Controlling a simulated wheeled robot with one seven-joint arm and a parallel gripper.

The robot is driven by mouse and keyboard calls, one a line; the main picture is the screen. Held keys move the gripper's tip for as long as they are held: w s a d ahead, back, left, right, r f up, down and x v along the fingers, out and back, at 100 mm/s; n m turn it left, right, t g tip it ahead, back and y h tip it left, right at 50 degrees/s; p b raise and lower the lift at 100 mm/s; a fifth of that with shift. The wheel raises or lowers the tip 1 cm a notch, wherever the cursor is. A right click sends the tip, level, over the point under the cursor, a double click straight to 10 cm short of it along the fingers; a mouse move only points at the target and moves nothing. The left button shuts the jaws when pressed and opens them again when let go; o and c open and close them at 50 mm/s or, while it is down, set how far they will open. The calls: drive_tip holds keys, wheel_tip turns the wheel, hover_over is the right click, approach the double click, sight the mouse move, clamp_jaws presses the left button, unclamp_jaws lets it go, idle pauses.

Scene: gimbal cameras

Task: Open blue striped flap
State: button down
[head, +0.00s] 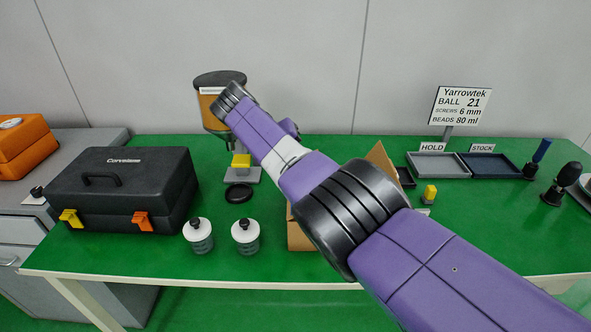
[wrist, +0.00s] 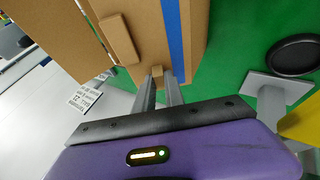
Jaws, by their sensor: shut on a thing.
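The blue striped flap (wrist: 190,45) is a brown cardboard panel with a blue stripe (wrist: 173,40) in the wrist view. The cardboard box (head: 300,238) stands on the green table, mostly hidden behind my arm in the head view. One raised cardboard flap (head: 380,159) shows past my arm. My gripper is hidden in the head view.
Two white-capped jars (head: 198,236) (head: 246,235) stand left of the box. A black toolbox (head: 122,190) is farther left. A dispenser (head: 218,110) and a black disc (head: 238,193) are behind. Trays (head: 438,166) and a yellow-topped item (head: 429,194) are at right.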

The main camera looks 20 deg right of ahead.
drive_tip(key=shift+a+h+b, duration=0.2)
drive_tip(key=shift+h+b, duration=0.1)
drive_tip(key=shift+b, duration=0.35)
drive_tip(key=c, duration=1.4)
unclamp_jaws()
drive_tip(key=v, duration=0.7)
drive_tip(key=shift+a+r, duration=0.2)
drive_tip(key=shift+r, duration=0.15)
drive_tip(key=shift+s, duration=0.15)
